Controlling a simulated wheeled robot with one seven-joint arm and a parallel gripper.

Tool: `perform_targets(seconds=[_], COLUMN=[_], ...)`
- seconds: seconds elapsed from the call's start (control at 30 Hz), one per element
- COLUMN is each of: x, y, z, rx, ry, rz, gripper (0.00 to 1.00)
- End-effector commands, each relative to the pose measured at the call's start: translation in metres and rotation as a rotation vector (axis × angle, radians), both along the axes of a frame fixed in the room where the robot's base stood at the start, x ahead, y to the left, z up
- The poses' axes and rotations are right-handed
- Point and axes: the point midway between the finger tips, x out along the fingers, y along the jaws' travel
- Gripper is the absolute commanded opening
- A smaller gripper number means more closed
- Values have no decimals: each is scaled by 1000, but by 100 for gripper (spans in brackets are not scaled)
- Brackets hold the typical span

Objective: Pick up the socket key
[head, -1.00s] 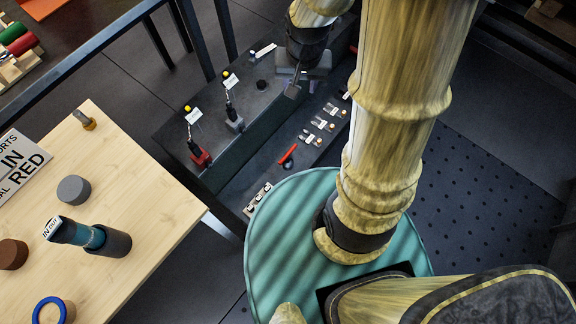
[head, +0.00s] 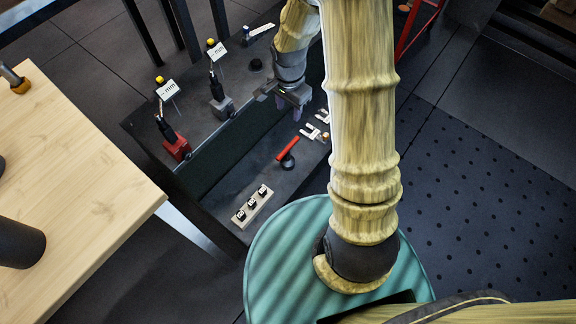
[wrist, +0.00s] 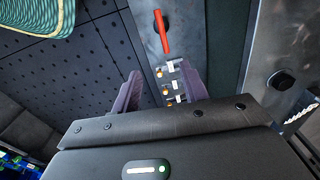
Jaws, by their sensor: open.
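The socket key, as I take it, is a red bar (head: 288,148) with a dark round piece at its lower end, on the dark lower shelf of the bench. In the wrist view the red bar (wrist: 162,32) shows ahead, beyond my fingertips. My gripper (head: 289,112) hangs above the shelf, just above the bar in the head view, and is apart from it. In the wrist view my gripper (wrist: 160,72) has its two purple-grey fingers spread, with nothing held between them.
Pale clips (head: 312,131) with small copper pieces lie beside the key, and also show between my fingers. A block with several black pieces (head: 252,207) lies nearer. A red block (head: 177,147) and a grey block (head: 221,108) stand on the upper ledge. A wooden table (head: 85,190) is at left.

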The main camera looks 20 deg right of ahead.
Motion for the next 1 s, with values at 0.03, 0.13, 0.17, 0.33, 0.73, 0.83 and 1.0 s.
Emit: perform_targets(seconds=[0.03,0.13,0.17,0.33,0.73,0.83,1.0], x=[3,9,11,15,15,15,15], y=[0,1,1,1,0,0,1], z=[-34,-65,-72,-91,-94,-106,-137], rx=[3,6,6,9,9,9,10], ry=[8,20,22,31,31,33,33], rz=[-31,-93,-108,-163,-170,-169,-167], gripper=[44,44,44,44,44,44,44])
